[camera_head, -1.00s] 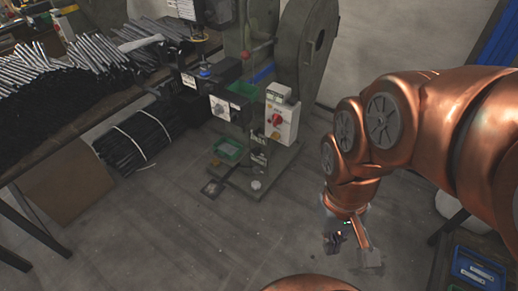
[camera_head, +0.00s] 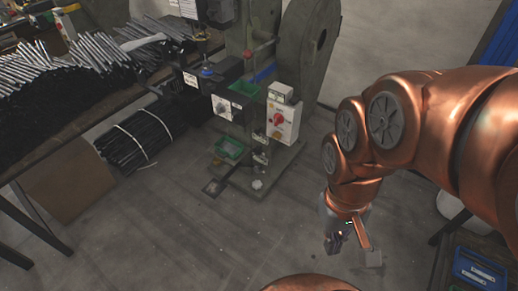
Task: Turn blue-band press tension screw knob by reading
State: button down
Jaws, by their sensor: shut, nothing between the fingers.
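The rivet press (camera_head: 303,60) is a grey-green machine standing on the floor at top centre, with a big round wheel housing. A blue strip (camera_head: 265,73) shows on its column; I cannot tell whether it is the blue band. A small blue knob (camera_head: 207,72) sits on the black part at its left. A dark round knob with a pale plate (camera_head: 222,106) is on its front, too small to read. My gripper (camera_head: 334,246) is shut and empty, hanging low over the floor to the lower right of the press, well apart from it.
A white control box (camera_head: 283,121) with a red switch is on the press. A green tray (camera_head: 229,148) sits low in front. A bench with metal rods (camera_head: 75,55) and a bundle of black rods (camera_head: 137,137) are left. The middle floor is clear.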

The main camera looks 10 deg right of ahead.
aim_at(257, 151)
jog(key=u, duration=3.1)
jog(key=k, duration=0.65)
jog(key=z, duration=2.05)
